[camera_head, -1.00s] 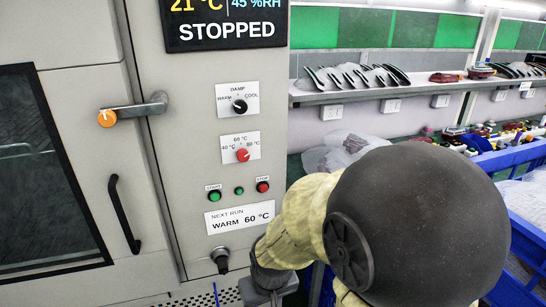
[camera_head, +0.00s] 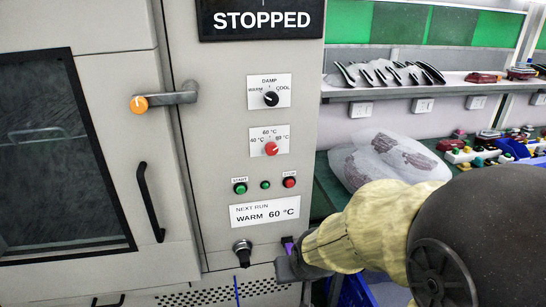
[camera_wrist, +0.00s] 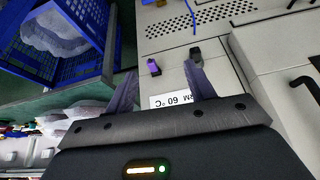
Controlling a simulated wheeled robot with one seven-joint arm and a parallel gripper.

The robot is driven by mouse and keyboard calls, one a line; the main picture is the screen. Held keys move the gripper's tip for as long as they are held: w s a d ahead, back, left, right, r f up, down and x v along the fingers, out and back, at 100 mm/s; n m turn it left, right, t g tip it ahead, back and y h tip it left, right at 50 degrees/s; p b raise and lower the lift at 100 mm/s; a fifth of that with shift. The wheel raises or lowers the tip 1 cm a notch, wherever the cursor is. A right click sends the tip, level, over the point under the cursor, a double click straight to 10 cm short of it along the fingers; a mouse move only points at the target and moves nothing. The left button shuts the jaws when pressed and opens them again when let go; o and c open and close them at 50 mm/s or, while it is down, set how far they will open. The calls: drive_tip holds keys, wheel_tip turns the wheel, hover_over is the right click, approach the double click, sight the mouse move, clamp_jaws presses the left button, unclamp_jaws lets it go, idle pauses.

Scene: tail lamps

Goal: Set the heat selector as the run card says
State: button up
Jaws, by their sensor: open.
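The heat selector (camera_head: 271,148) is a small red knob on the grey machine panel, marked 40, 60 and 80 °C. Its pointer is too small to read surely. The run card (camera_head: 265,212) below it reads "NEXT RUN WARM 60 °C"; part of it shows upside down in the wrist view (camera_wrist: 171,99). My gripper (camera_head: 288,262) is low at the panel's right edge, below the card and apart from the selector. In the wrist view its fingers (camera_wrist: 160,85) are spread and empty. The selector is not visible in that view.
A black WARM/DAMP/COOL knob (camera_head: 271,98) sits above the selector. Green start (camera_head: 240,188) and red stop (camera_head: 289,182) buttons lie below it. A black knob (camera_head: 242,250) and a small purple part (camera_head: 287,243) are near my gripper. A door lever (camera_head: 165,98) is at left.

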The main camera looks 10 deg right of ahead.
drive_tip(key=w+r+m+t+b, duration=0.1)
drive_tip(key=w+r+t+b, duration=0.1)
drive_tip(key=w+r+t, duration=0.2)
drive_tip(key=w+r+m+t+b, duration=0.2)
drive_tip(key=r+t, duration=0.6)
drive_tip(key=r, duration=0.5)
drive_tip(key=shift+w+t+b, duration=0.3)
drive_tip(key=shift+w+b, duration=0.15)
drive_tip(key=shift+w, duration=0.4)
drive_tip(key=shift+w+d+r, duration=0.1)
drive_tip(key=shift+w+r, duration=0.05)
drive_tip(key=shift+w, duration=0.05)
drive_tip(key=p, duration=0.9)
approach(272, 151)
drive_tip(key=w+p, duration=0.2)
drive_tip(key=w, duration=0.7)
drive_tip(key=shift+c, duration=0.2)
